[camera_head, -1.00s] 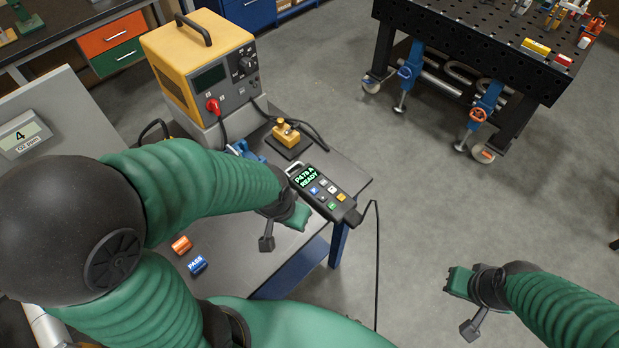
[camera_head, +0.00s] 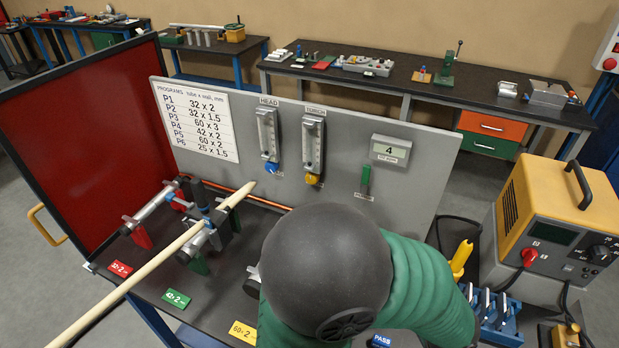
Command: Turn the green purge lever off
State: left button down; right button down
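The green purge lever (camera_head: 366,180) is mounted on the grey upright panel (camera_head: 410,215), below a small display (camera_head: 390,150) reading 4. The lever's green handle stands upright above a small label, too small to read surely. My arm, with a dark round joint and green sleeve, fills the lower middle and hides part of the bench and the panel's lower edge. Neither gripper shows in this view, so I cannot see where they are relative to the lever.
Two flowmeters, labelled HEAD (camera_head: 268,140) and TORCH (camera_head: 312,148), hang left of the lever. A red screen (camera_head: 85,155) stands at far left. A yellow power source (camera_head: 558,215) stands at right.

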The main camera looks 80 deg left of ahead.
aim_at(365, 179)
jog(key=u, duration=2)
